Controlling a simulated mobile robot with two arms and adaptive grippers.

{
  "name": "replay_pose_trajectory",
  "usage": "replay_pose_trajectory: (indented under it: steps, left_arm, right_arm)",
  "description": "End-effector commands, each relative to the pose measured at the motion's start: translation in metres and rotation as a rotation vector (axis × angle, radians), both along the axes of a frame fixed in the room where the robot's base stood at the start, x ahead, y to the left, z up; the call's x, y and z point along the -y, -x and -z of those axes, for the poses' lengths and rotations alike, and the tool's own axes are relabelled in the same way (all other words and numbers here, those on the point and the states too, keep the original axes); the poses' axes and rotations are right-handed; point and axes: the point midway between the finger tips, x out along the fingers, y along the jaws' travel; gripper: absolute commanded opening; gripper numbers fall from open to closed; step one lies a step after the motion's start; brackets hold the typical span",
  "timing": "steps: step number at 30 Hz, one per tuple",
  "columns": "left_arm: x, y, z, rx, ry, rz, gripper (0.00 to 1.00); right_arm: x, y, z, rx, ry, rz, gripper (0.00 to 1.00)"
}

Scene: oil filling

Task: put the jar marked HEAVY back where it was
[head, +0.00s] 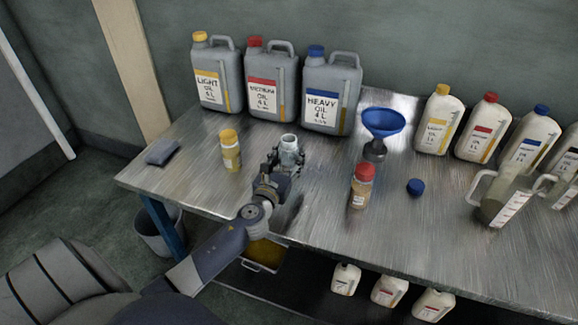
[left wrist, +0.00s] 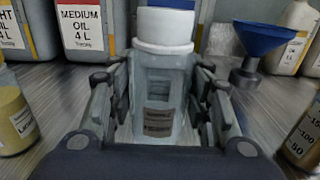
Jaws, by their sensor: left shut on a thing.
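My left gripper (head: 284,160) is shut on a clear jar (head: 290,145) with an open, uncapped top, near the middle of the metal bench. In the left wrist view the jar (left wrist: 160,85) stands upright between the fingers (left wrist: 163,110). It has a pale rim and a small label too blurred to read. I cannot tell whether its base touches the bench. A loose blue cap (head: 415,187) lies on the bench to the right. A yellow-capped jar (head: 231,155) stands left of the gripper and a red-capped jar (head: 361,190) stands right of it. My right gripper is out of view.
Large LIGHT (head: 219,75), MEDIUM (head: 272,80) and HEAVY (head: 331,95) oil cans stand along the back. A blue funnel (head: 383,122) stands right of the jar. Several white bottles and a measuring jug (head: 500,198) are at the right. A grey cloth (head: 162,152) lies at the left.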

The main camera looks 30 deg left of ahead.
Motion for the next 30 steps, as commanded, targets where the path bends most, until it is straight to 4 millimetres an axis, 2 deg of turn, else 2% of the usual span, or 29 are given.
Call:
replay_pose_trajectory:
  steps: [3,6,19,20,21,22,30]
  left_arm:
    - [0.001,0.0,0.024,-0.004,0.003,-0.001,0.17]
    - [0.001,0.0,0.033,-0.002,0.003,-0.002,0.17]
    - [0.001,0.0,0.038,-0.002,0.0,0.0,0.17]
    - [0.001,0.0,0.037,-0.002,0.0,0.0,0.52]
    - [0.001,0.0,0.036,-0.002,0.0,0.0,0.61]
    - [0.001,0.0,0.036,-0.002,0.0,0.0,0.66]
    - [0.001,0.001,0.036,-0.002,-0.001,0.0,0.66]
  right_arm:
    - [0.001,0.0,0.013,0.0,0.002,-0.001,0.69]
    - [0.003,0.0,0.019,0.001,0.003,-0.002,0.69]
    - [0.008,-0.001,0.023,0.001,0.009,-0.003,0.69]
    - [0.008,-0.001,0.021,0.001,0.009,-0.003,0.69]
    - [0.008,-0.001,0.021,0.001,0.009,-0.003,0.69]
    - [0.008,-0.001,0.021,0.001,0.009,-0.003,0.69]
    - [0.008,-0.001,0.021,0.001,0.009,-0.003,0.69]
